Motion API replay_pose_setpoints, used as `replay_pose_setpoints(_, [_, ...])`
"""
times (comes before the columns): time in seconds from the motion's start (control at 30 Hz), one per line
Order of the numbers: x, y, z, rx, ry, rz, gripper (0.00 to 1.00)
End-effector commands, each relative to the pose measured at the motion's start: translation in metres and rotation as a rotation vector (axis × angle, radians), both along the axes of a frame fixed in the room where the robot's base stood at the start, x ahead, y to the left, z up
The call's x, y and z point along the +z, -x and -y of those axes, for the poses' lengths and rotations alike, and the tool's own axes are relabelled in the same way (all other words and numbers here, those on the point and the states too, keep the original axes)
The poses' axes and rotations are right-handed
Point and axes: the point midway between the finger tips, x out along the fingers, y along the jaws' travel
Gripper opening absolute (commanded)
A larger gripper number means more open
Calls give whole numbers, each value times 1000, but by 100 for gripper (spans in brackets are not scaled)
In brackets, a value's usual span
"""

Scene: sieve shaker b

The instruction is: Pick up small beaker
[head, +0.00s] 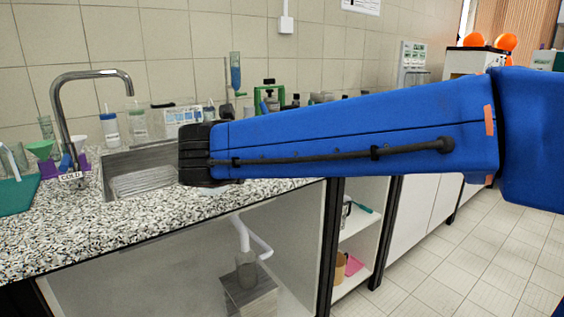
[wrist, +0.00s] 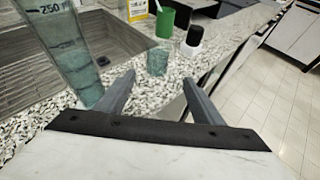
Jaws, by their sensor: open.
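A small clear beaker (wrist: 157,62) with a greenish tint stands upright on the speckled counter in the wrist view. My gripper (wrist: 160,88) is open and empty. Its two grey fingers point toward the beaker, which appears between and just beyond the fingertips, apart from them. In the head view my blue arm crosses the middle of the picture; the gripper's fingers and this beaker cannot be made out there.
A tall graduated vessel marked 250 (wrist: 68,50) stands close on the left, beside the sink (wrist: 25,75). A green container (wrist: 165,22) and a black-capped white bottle (wrist: 191,42) stand behind the beaker. The counter edge (wrist: 232,58) drops to open floor on the right.

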Motion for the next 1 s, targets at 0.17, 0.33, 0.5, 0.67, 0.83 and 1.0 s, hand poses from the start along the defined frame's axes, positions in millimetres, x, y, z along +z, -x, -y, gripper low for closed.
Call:
replay_pose_setpoints(0.17, [4,-2,-18,43,53,17,62])
replay_pose_setpoints(0.33, [-4,-21,-13,40,55,17,62])
replay_pose_setpoints(0.5, [-15,-48,-8,40,53,16,62])
replay_pose_setpoints(0.67, [-26,-73,-2,39,54,16,62])
replay_pose_setpoints(0.83, [-35,-97,2,41,52,16,62])
replay_pose_setpoints(1.0, [-40,-109,4,41,51,17,62])
